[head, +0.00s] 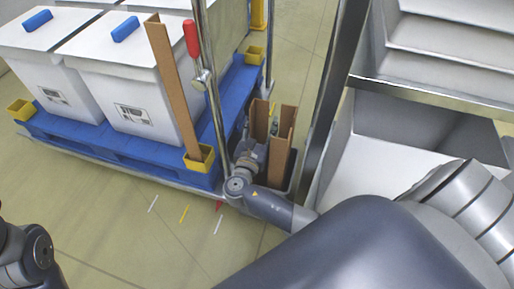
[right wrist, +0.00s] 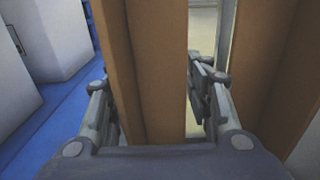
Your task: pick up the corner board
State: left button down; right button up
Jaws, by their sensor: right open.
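Brown corner boards (head: 280,150) stand upright in a dark holder beside the pallet in the head view. Another corner board (head: 172,85) stands slightly tilted in the yellow corner cup (head: 199,158) of the pallet. My right gripper (right wrist: 152,88) is open, with one finger on each side of an upright corner board (right wrist: 150,40). The fingers look apart from the board's faces, though contact on the far side is hidden. A second board (right wrist: 280,60) stands to the right in the wrist view. Of my left arm only a part shows at the lower left; its gripper is out of view.
A blue pallet (head: 110,158) carries white boxes (head: 130,90) with blue-handled lids. A metal post (head: 212,90) with a red handle (head: 191,38) stands close to my right forearm. Grey metal shelving (head: 440,70) is at the right.

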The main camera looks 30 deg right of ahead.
grip_shut()
dwell(0.6)
